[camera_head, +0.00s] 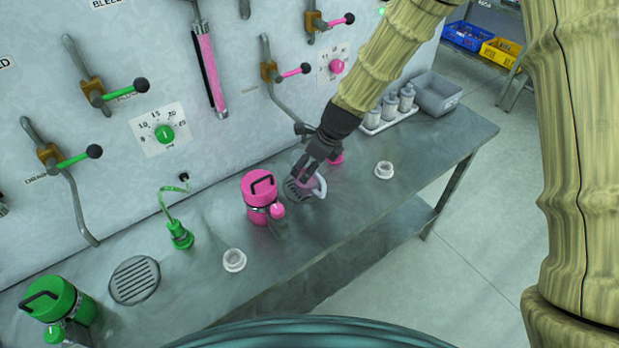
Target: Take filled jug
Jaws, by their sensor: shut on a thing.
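The jug (321,187) is a small translucent vessel with a pale handle at its right side. It stands at or just above a round drain grate (291,193) on the metal bench, right of the pink drum (261,187). My gripper (303,176) reaches down from the upper right and is shut on the jug near its top. The fingers hide much of the jug, so its contents and whether it touches the grate cannot be told clearly.
A white cup-like piece (384,170) stands on the bench right of the jug, and another (234,260) at the front left. A tray of bottles (390,116) and a grey bin (436,93) stand at the far right. Valves and pipes line the wall. A green drum (66,301) stands at left.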

